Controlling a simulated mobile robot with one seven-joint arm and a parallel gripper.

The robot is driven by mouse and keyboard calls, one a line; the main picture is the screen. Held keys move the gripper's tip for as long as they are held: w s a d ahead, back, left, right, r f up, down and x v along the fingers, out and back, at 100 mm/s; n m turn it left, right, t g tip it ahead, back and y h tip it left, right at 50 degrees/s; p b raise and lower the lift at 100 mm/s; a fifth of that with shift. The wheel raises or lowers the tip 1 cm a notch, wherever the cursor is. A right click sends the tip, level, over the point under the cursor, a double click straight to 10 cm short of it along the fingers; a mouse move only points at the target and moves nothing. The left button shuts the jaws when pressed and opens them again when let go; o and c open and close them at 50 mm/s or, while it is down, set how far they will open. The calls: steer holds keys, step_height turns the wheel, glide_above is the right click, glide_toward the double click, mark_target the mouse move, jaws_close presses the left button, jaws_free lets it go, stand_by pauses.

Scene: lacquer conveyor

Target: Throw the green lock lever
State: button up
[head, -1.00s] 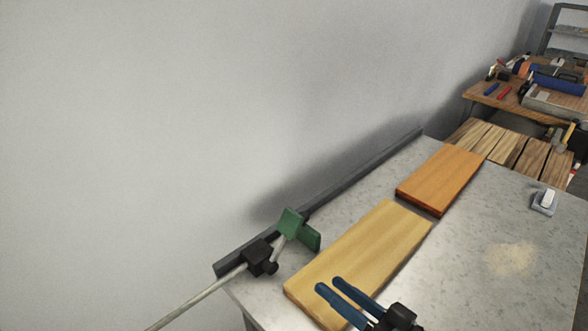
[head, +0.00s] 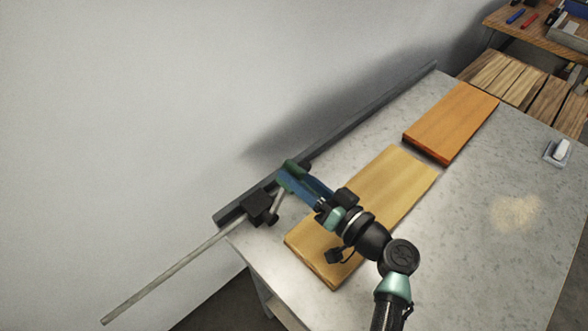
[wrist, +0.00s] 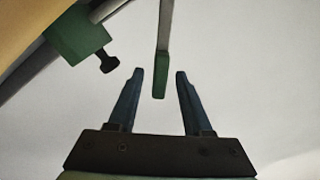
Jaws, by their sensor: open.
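The green lock lever (head: 288,178) stands at the fence near the table's left corner, with a grey stem rising from beside a black clamp (head: 260,207). My gripper (head: 287,172) reaches over the light board to the lever, and its blue fingers partly cover the green part. In the wrist view, the lever's green end (wrist: 160,78) on its grey stem lies between the two open fingertips (wrist: 160,74). A gap shows on each side, so neither finger appears to touch it. A green block (wrist: 77,36) with a black knob (wrist: 108,62) is at upper left there.
A grey fence (head: 370,116) runs along the wall side of the table (head: 480,155). A light board (head: 400,190) and an orange board (head: 455,120) lie beside it. A long metal rod (head: 165,283) sticks out past the left edge. The table's right side is mostly clear.

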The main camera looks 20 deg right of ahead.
steer(key=shift+w+a, duration=0.25)
steer(key=shift+w, duration=0.45)
jaws_close()
stand_by(1.0)
